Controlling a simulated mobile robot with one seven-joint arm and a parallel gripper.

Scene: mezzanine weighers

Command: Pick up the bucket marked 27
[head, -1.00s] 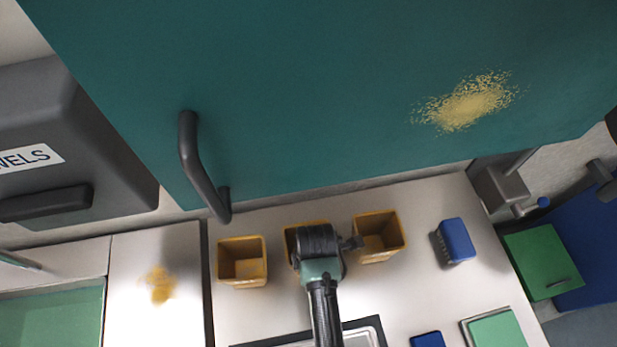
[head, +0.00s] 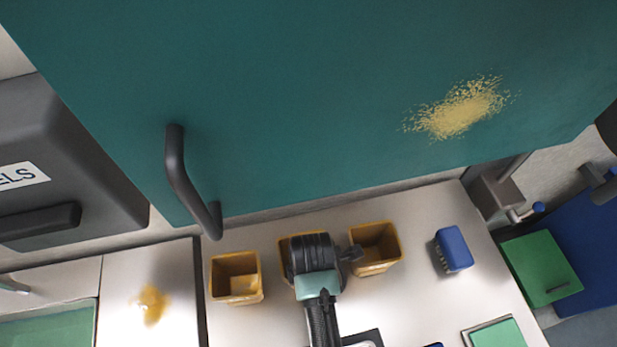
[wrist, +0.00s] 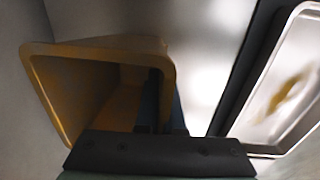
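Three yellow buckets stand in a row on the pale worktop: a left one (head: 236,278), a middle one (head: 287,243) and a right one (head: 375,247). No number shows on any of them. My gripper (head: 312,258) is over the middle bucket and hides most of it. In the wrist view a yellow bucket (wrist: 60,50) is close, its open mouth towards the camera. A dark finger shows at the bucket's right wall, with a blue part just beside it. I cannot tell whether the fingers grip the wall.
A teal cabinet (head: 300,100) with a grey handle (head: 185,185) overhangs the back of the worktop. A blue brush (head: 454,248) lies right of the buckets. A metal-rimmed tray (wrist: 275,100) shows in the wrist view. A grey dispenser (head: 70,170) hangs at left.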

